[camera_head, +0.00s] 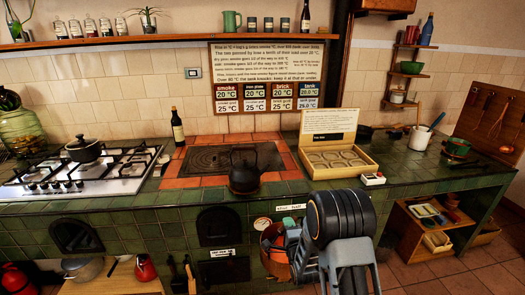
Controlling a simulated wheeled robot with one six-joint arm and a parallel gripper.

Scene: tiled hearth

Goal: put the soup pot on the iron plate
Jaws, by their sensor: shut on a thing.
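A black lidded pot (84,150) stands on the gas hob at the left; I take it to be the soup pot. The dark iron plate (208,158) is set in orange tiles in the middle of the counter. A black kettle-like vessel (244,178) stands at the plate's front right edge and hides part of it; I cannot tell whether it rests on the plate or the tiles. My arm rises at the lower right, but I cannot make out my gripper's fingertips or anything held in them.
A dark bottle (178,130) stands behind the plate's left corner. An open wooden box (340,160) and a small white device (372,178) are to its right. The green counter's front edge is partly clear.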

